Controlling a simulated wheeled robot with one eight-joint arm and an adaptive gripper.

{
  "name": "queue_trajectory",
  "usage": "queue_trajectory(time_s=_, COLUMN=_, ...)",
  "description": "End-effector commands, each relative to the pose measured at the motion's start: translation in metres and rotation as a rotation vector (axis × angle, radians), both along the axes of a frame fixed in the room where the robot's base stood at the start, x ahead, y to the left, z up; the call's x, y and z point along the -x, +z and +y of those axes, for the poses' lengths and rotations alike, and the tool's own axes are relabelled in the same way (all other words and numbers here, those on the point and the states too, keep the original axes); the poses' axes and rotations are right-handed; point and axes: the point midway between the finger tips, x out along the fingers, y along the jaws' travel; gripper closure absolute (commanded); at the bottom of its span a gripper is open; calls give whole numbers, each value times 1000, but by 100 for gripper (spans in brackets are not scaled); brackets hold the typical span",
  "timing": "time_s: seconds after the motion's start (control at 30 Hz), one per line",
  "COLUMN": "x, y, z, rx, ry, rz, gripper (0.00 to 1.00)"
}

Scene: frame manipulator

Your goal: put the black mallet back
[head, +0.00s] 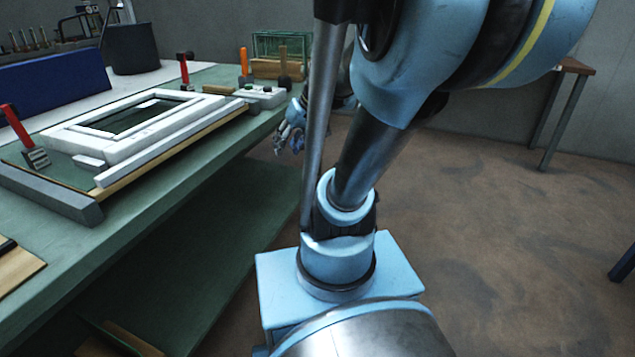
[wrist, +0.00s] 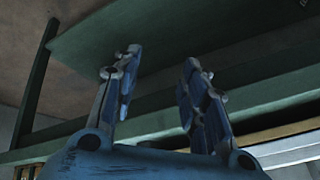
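At the far end of the green bench stands a tool with a brown upright handle and a dark head (head: 284,83); it looks like the black mallet, but it is small and I cannot be sure. My gripper (head: 290,128) is beside the bench's far right edge, partly hidden behind my arm. In the wrist view my gripper (wrist: 162,72) has its two fingers apart with nothing between them. The wrist view shows the green bench structure (wrist: 170,40) beyond the fingers and no mallet.
The green bench (head: 130,250) carries a white frame (head: 120,150), red-handled clamps (head: 183,70), an orange-handled tool (head: 244,62) and a small white block (head: 262,93). A black bin (head: 132,50) and blue box (head: 50,88) stand behind. Open floor (head: 480,220) lies right.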

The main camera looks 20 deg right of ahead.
Motion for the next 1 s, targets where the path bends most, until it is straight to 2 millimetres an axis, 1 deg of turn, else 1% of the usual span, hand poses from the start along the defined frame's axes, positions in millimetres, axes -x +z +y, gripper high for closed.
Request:
queue_trajectory(time_s=0.03, x=19, y=-10, z=-4, rx=33, ry=-21, rz=36, gripper=60)
queue_trajectory(time_s=0.2, x=69, y=-39, z=-27, rx=154, ry=-122, rz=140, gripper=60)
queue_trajectory(time_s=0.3, x=92, y=-53, z=-42, rx=217, ry=-181, rz=181, gripper=60)
queue_trajectory(time_s=0.4, x=107, y=-62, z=-53, rx=266, ry=-228, rz=203, gripper=60)
queue_trajectory(time_s=0.5, x=115, y=-66, z=-57, rx=294, ry=-256, rz=215, gripper=60)
queue_trajectory(time_s=0.6, x=118, y=-68, z=-60, rx=307, ry=-268, rz=220, gripper=60)
queue_trajectory(time_s=1.0, x=118, y=-68, z=-61, rx=306, ry=-270, rz=221, gripper=60)
